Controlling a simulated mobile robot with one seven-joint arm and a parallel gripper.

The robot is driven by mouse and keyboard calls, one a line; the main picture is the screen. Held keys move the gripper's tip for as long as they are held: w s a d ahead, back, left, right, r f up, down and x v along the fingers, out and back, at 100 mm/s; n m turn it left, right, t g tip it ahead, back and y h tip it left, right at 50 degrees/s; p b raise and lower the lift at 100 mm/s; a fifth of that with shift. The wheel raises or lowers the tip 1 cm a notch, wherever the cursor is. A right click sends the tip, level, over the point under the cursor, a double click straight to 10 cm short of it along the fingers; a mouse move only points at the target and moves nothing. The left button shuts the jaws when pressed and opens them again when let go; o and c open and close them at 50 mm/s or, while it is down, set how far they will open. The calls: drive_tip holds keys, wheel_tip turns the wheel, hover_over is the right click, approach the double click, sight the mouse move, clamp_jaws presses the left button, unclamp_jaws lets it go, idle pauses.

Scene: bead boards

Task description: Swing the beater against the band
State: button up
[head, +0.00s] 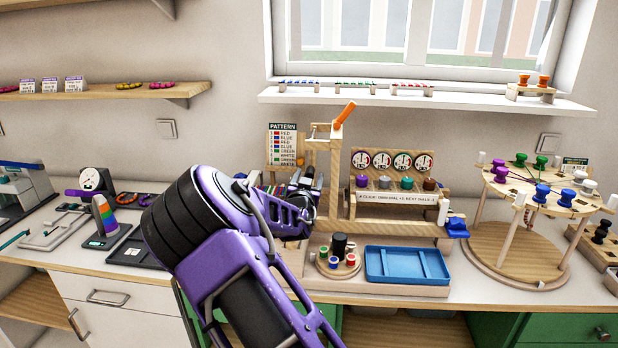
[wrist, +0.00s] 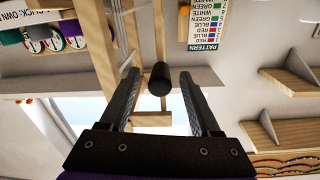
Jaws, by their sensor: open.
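My gripper (head: 306,188) is at the left side of a wooden frame on the bench, partly hidden by my own arm. In the wrist view my gripper (wrist: 160,92) is open, with its two dark fingers apart. A black cylindrical grip (wrist: 159,78) shows between the fingers, looking like the beater's handle; I cannot tell whether they touch it. The wooden frame (head: 335,170) has an upright post with an orange lever (head: 344,115) at its top. I cannot make out the band clearly in either view.
A pattern card (head: 283,146) stands behind my gripper. Dials (head: 392,160) and coloured knobs sit right of the post. A blue tray (head: 407,264) and a round holder (head: 338,262) with coloured spools lie in front. A round peg table (head: 530,200) stands at right.

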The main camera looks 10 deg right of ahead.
drive_tip(key=shift+w, duration=0.1)
clamp_jaws()
idle(0.3)
idle(1.1)
